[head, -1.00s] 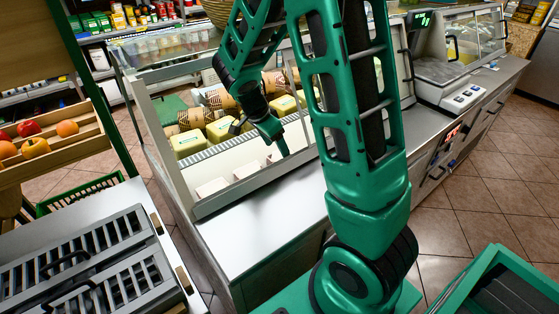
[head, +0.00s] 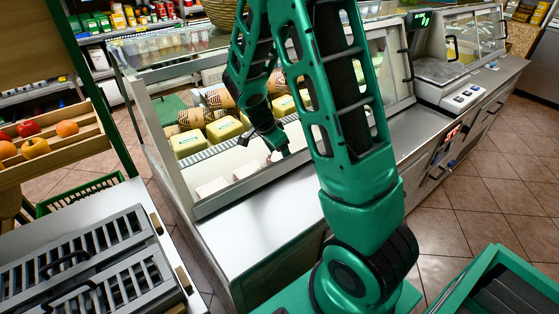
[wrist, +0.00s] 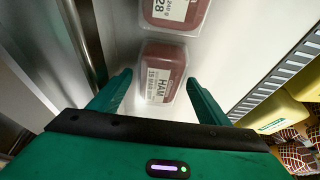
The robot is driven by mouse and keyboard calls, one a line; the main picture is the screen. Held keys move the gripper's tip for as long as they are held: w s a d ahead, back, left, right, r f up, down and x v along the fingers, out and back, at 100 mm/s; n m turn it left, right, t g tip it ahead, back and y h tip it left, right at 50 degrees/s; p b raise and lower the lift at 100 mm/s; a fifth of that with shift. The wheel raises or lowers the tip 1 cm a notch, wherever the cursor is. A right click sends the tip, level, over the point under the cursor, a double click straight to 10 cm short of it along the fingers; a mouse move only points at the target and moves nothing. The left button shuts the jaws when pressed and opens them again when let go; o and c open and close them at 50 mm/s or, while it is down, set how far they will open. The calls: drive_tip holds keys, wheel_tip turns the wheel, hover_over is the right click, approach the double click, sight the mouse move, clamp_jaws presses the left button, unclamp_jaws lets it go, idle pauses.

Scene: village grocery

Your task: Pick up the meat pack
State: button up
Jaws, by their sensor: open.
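The meat pack, a dark red pack with a white label reading HAM (wrist: 160,72), lies on the pale case floor in the wrist view. A second similar pack (wrist: 175,14) lies just beyond it. My gripper (wrist: 157,90) is open, with one green finger on each side of the ham pack's near part. I cannot tell whether a finger touches it. In the head view my gripper (head: 281,153) reaches down into the display case, and the ham pack cannot be clearly made out there.
The display case (head: 245,183) has a front wall close to my arm. Yellow-topped packs (head: 190,143) and wrapped rolls (head: 215,97) stand behind a slatted divider (wrist: 283,75). In the wrist view, a metal wall (wrist: 40,50) runs along the left.

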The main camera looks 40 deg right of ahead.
drive_tip(key=shift+f, duration=0.25)
idle(0.3)
drive_tip(key=c, duration=1.3)
drive_tip(key=shift+r, duration=0.1)
